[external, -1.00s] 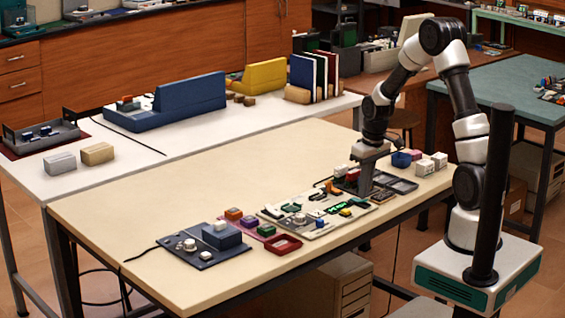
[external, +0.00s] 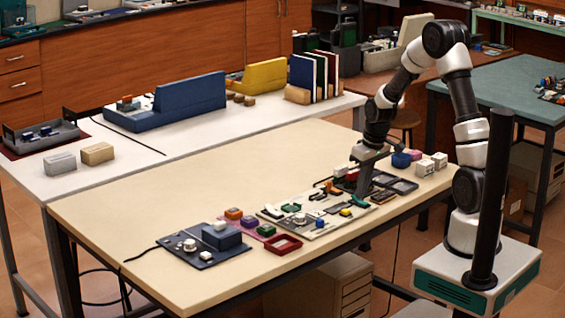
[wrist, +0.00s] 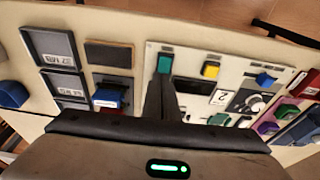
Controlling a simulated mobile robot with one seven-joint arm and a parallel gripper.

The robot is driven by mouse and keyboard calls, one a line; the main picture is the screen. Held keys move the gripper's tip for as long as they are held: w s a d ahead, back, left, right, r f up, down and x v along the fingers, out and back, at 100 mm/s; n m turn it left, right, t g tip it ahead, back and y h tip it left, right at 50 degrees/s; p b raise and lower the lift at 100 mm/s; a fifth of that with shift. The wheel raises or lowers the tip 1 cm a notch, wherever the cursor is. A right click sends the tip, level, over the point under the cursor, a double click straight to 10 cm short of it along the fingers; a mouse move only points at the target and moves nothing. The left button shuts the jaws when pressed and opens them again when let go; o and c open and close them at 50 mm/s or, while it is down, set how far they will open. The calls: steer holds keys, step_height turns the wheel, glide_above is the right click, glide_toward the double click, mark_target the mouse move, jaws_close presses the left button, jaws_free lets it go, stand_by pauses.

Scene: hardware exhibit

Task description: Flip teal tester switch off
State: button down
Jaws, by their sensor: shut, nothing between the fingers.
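The teal switch (wrist: 165,62) sits on the pale tester panel (wrist: 200,57), near its left edge in the wrist view. In the external view it is a small teal spot (external: 358,201) at the right end of the panel (external: 272,212). My gripper (wrist: 160,82) is shut and empty, its tips pointing at the switch. In the external view my gripper (external: 363,192) reaches down right beside the switch. Whether the tips touch it I cannot tell. Part of the panel is hidden behind the fingers, and the exact position of the switch is hard to read.
A yellow control (wrist: 211,70) and a blue control (wrist: 264,80) stand right of the switch. Dark trays (wrist: 52,45) and a blue block (wrist: 108,97) lie left. A red tray (external: 283,245) is at the table's front. The middle of the cream table (external: 190,190) is clear.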

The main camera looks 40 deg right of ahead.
mark_target(362, 201)
steer(key=p+v, duration=0.2)
steer(key=w+p+v, duration=0.1)
steer(key=v, duration=0.1)
steer(key=shift+s+r+p, duration=0.1)
steer(key=shift+r+p, duration=0.25)
steer(key=shift+r, duration=0.1)
steer(key=s+r, duration=0.5)
steer(key=r, duration=0.2)
steer(key=shift+s+r+p, duration=0.25)
steer(key=shift+r+p, duration=0.05)
steer(key=s+a+r+t, duration=0.3)
steer(key=s+a+r, duration=0.8)
steer(key=s+r, duration=0.35)
step_height(362, 201, up, 12)
steer(key=p, duration=1.3)
steer(key=shift+s+d, duration=0.25)
steer(key=shift+s, duration=0.1)
